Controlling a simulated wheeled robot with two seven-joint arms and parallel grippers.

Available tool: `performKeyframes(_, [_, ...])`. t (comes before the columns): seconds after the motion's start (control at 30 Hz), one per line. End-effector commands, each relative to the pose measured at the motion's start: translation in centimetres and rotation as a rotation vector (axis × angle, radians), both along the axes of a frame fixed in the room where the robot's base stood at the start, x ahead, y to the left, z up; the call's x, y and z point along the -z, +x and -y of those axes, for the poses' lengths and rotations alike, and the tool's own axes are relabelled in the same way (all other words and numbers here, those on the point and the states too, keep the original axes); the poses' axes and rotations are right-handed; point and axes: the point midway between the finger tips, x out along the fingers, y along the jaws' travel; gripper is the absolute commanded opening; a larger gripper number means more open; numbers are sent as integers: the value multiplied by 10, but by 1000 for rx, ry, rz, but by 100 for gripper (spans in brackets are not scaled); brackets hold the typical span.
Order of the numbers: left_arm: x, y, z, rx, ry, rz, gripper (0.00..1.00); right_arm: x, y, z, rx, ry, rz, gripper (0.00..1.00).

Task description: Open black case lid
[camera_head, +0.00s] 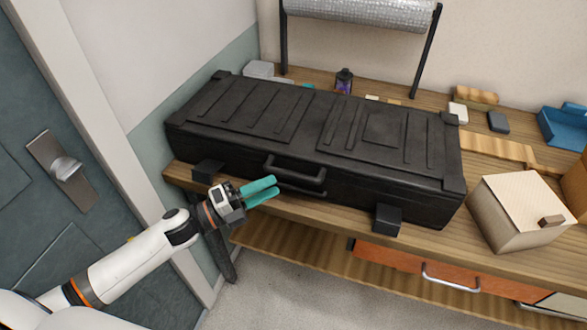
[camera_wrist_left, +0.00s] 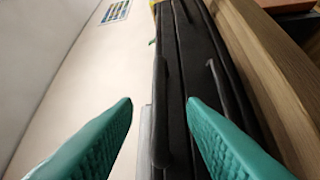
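The black case (camera_head: 380,145) lies on the wooden table with its ribbed lid (camera_head: 255,108) down. Its handle (camera_head: 296,172) is on the front side, and two black latches, the left one (camera_head: 208,169) and the right one (camera_head: 387,219), stick out below. My left gripper (camera_head: 260,190) is in front of the case, just left of and near the handle, with its teal fingers apart. In the left wrist view the fingers of the left gripper (camera_wrist_left: 160,118) are open with the dark case front (camera_wrist_left: 180,60) beyond them. I see nothing held between them. My right gripper is not in view.
A beige box (camera_head: 510,215) stands right of the case, and a blue tray (camera_head: 565,125) is at the far right. A small lantern (camera_head: 344,80) and a foil roll on a black stand (camera_head: 360,12) are behind the case. A door (camera_head: 60,200) is at left.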

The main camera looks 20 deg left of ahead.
Motion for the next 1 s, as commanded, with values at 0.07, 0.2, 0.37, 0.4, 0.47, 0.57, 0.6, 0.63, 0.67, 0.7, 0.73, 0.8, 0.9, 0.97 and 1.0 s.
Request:
performKeyframes(0.07, [-7, 12, 13, 0, -2, 3, 38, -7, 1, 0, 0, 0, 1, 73])
performKeyframes(0.2, [-10, 29, 32, 1, -1, 4, 38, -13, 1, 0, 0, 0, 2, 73])
performKeyframes(0.37, [-11, 42, 45, -1, -2, 1, 38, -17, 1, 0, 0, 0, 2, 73])
performKeyframes(0.4, [-11, 44, 47, -1, -2, 1, 38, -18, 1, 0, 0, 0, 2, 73])
performKeyframes(0.47, [-11, 46, 50, 0, -1, -1, 38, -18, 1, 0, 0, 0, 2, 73])
performKeyframes(0.57, [-11, 47, 51, 0, 0, 0, 38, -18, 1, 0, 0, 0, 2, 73])
performKeyframes(0.6, [-10, 47, 51, 0, 0, 0, 38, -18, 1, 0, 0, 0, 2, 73])
performKeyframes(0.63, [-10, 47, 51, 0, 0, 0, 38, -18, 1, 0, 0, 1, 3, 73])
performKeyframes(0.67, [-10, 47, 51, 0, 0, 0, 38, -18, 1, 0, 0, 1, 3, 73])
performKeyframes(0.7, [-10, 47, 51, 0, 0, 0, 38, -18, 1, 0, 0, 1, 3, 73])
performKeyframes(0.73, [-10, 47, 51, 0, 0, 0, 38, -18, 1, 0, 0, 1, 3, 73])
performKeyframes(0.8, [-10, 47, 51, 0, 0, 0, 33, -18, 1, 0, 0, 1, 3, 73])
performKeyframes(0.9, [-10, 47, 51, 0, -1, -1, 17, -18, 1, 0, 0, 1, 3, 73])
performKeyframes(0.97, [-10, 47, 51, 0, -1, -1, 7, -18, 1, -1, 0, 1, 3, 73])
performKeyframes(1.0, [-10, 47, 51, 0, -1, -1, 0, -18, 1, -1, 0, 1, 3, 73])
